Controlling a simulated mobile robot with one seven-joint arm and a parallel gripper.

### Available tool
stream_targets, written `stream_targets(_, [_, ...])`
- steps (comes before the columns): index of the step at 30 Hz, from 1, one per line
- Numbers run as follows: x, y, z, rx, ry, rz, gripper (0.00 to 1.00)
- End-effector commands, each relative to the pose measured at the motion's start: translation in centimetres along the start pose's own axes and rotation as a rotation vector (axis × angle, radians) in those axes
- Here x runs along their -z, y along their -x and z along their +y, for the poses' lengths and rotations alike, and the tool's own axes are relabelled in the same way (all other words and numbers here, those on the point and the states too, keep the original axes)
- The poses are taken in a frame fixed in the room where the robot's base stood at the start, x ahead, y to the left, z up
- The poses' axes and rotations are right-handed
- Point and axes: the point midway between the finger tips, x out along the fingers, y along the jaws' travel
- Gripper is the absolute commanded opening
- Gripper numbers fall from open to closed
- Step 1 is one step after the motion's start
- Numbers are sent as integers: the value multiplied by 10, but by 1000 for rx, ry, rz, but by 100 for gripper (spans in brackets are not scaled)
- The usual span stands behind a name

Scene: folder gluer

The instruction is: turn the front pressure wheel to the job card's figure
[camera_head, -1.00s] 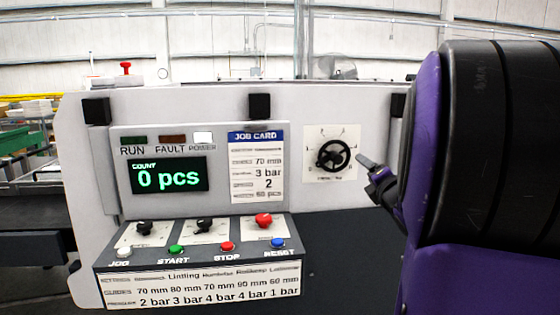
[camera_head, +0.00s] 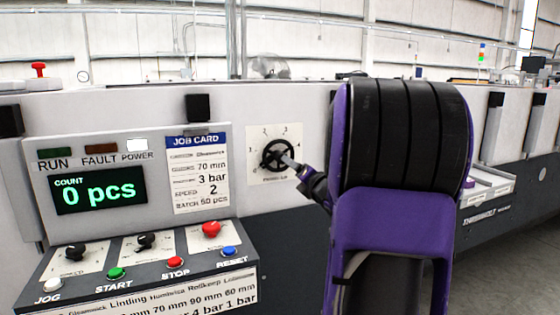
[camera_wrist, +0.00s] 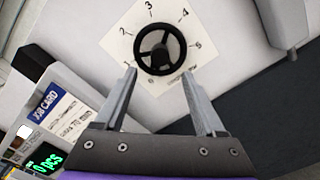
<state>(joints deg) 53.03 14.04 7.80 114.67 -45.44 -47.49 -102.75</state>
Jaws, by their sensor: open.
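The front pressure wheel (camera_head: 273,150) is a black three-spoke handwheel on a white dial plate (camera_head: 290,130) on the machine's grey front. In the wrist view the wheel (camera_wrist: 160,46) lies just beyond my fingertips, with figures 1 to 5 readable around it. I cannot tell which figure it is set to. The job card (camera_head: 198,170) reads 70 mm, 3 bar, speed 2. My gripper (camera_wrist: 159,72) is open and empty, its fingers pointing at the wheel's lower part, one towards each side. In the head view my gripper (camera_head: 293,162) overlaps the wheel's right edge; contact is unclear.
Left of the wheel is the control panel with the count display (camera_head: 97,190) at 0 pcs. Below it, a sloped console holds knobs and coloured buttons, including the red stop button (camera_head: 175,261).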

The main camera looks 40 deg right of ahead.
Motion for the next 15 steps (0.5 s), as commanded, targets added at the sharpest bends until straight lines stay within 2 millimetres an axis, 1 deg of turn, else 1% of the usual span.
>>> stream_targets(1, [0,-12,0,-2,0,2,72])
stream_targets(6, [0,-47,0,-1,-1,1,72])
stream_targets(9, [0,-62,0,-1,-1,0,72])
stream_targets(12, [0,-73,0,0,-1,0,72])
stream_targets(15, [0,-79,0,0,0,-1,72])
